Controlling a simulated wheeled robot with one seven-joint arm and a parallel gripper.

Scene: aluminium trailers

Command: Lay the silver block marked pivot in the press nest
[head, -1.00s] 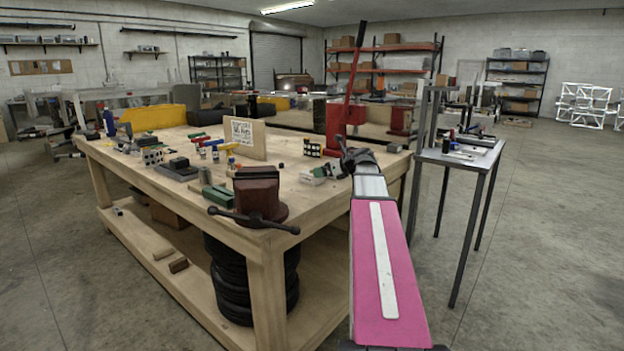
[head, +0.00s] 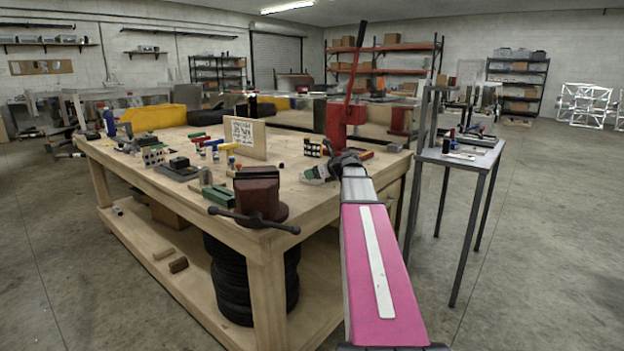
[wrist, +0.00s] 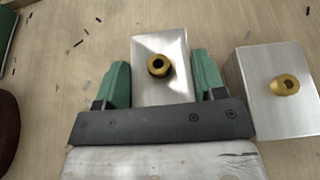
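In the wrist view, a silver block (wrist: 150,90) with a round brass piece on top lies between the green fingers of my gripper (wrist: 161,85). The fingers stand on either side of it, with only slim gaps, and look open. A second silver block (wrist: 270,110) with a brass piece lies to the right, apart from my gripper. No pivot marking is readable on either. In the head view, my gripper (head: 340,165) is low over the bench's right part and partly hides the blocks. The red press (head: 345,115) with its long lever stands behind it. I cannot make out its nest.
The wooden bench (head: 130,160) carries a dark red vise (head: 258,195) at its front corner, a sign board (head: 244,137) and several small coloured parts at left. A metal side table (head: 460,155) stands at right.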

